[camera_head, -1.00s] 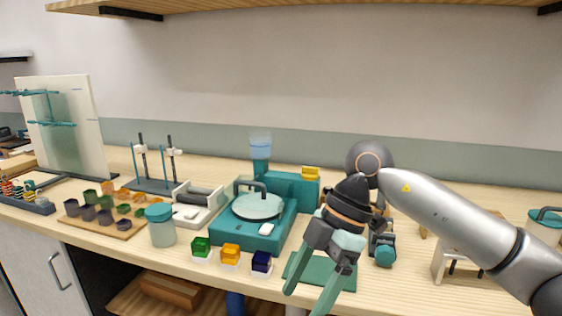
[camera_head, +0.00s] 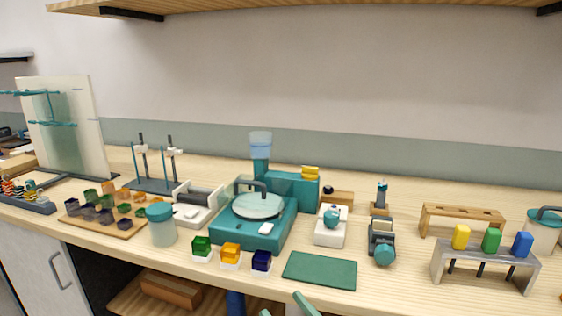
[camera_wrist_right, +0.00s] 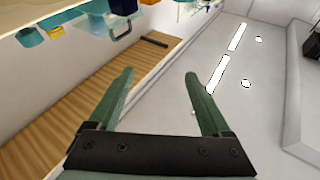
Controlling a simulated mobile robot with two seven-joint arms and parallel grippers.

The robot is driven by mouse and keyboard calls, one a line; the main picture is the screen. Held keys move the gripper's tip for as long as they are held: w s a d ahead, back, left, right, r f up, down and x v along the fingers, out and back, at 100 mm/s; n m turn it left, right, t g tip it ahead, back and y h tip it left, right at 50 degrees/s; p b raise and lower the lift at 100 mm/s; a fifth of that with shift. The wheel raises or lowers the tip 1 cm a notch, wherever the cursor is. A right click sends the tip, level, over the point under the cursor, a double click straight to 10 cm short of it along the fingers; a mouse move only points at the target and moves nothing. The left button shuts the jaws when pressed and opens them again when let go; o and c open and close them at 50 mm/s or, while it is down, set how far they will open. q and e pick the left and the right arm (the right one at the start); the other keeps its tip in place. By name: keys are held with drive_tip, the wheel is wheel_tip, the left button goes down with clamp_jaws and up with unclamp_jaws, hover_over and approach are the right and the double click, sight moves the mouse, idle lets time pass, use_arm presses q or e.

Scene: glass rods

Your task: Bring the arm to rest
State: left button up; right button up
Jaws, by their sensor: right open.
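My right gripper shows only as green fingertips (camera_head: 287,308) at the bottom edge of the head view, below the front edge of the bench. In the right wrist view its two green fingers (camera_wrist_right: 160,90) are spread apart with nothing between them. The rest of my right arm is out of the head view. My left gripper is in neither view.
The bench holds a teal machine (camera_head: 240,228), a green mat (camera_head: 320,270), coloured cubes (camera_head: 231,256), a metal stand (camera_head: 487,262) and a lidded jar (camera_head: 160,225). A wooden shelf (camera_wrist_right: 50,115) lies under the bench, and grey floor (camera_wrist_right: 245,70) is open beside it.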

drive_tip(key=s+d+f+m+g+h, duration=0.1)
drive_tip(key=s+d+f+g+h, duration=0.25)
drive_tip(key=f, duration=0.55)
drive_tip(key=s+d+f+m+g+h, duration=0.1)
drive_tip(key=s+d+f+m+h, duration=0.2)
drive_tip(key=s+f, duration=0.5)
drive_tip(key=s+d+f+g+h, duration=0.3)
drive_tip(key=s+d+f+h, duration=0.15)
drive_tip(key=f, duration=0.55)
use_arm(q)
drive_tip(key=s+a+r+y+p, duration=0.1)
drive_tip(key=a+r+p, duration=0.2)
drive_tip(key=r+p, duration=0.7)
drive_tip(key=p, duration=0.3)
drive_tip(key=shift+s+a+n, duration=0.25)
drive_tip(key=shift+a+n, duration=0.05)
use_arm(e)
drive_tip(key=s+d+r, duration=0.2)
drive_tip(key=d+r, duration=0.2)
drive_tip(key=r, duration=0.4)
drive_tip(key=shift+s+d+r, duration=0.2)
drive_tip(key=shift+s+r, duration=0.2)
